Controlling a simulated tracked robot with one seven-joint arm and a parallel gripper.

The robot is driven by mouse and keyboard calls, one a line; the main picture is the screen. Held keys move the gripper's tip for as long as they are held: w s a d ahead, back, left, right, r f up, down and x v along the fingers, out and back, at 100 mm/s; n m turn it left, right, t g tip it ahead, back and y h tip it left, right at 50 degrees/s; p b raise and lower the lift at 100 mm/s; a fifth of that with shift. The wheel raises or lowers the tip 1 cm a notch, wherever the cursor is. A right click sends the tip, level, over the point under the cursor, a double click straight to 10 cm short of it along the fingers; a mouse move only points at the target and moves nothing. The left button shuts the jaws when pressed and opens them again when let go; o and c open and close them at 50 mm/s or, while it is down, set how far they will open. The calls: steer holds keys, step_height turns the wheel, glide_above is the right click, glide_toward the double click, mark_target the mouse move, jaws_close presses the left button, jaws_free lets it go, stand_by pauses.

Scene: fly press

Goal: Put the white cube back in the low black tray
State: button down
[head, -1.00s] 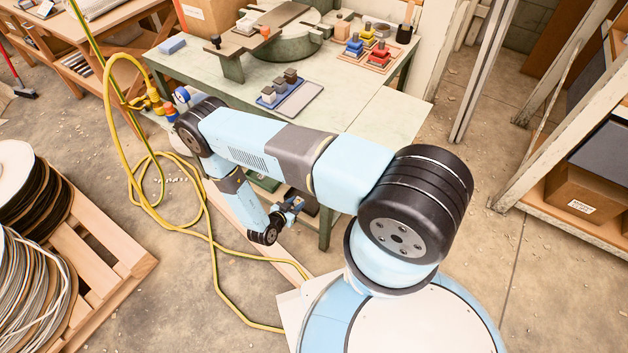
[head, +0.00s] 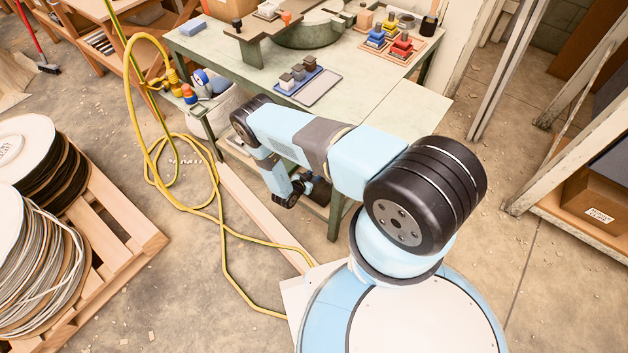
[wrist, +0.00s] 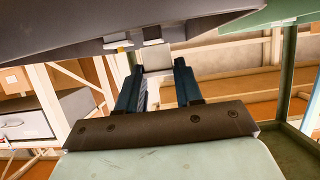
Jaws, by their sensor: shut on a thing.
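In the wrist view my gripper (wrist: 159,78) is shut on a pale block (wrist: 157,60), which I take for the white cube. It shows between the two blue-black fingers, partly covered. In the head view my gripper (head: 298,190) is low in front of the bench, near its underside, and the cube cannot be made out there. A broad dark grey surface (wrist: 60,35) fills the top of the wrist view; I cannot tell whether it is the low black tray. On the bench, a blue holder with several small blocks (head: 298,74) stands beside a flat grey tray (head: 320,88).
The green bench (head: 400,110) has clear top at its front right. A press (head: 290,35) stands at the back; coloured blocks (head: 390,42) stand on a wooden board. A yellow hose (head: 215,235) lies on the floor left of my arm. A pallet (head: 120,235) is further left.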

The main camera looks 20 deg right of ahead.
steer(key=shift+w+d+f, duration=0.2)
steer(key=shift+w+f, duration=0.1)
steer(key=shift+f, duration=1.65)
steer(key=shift+f, duration=0.1)
steer(key=c, duration=0.7)
jaws_free()
steer(key=shift+c, duration=0.2)
steer(key=v, duration=1.2)
steer(key=shift+r, duration=0.2)
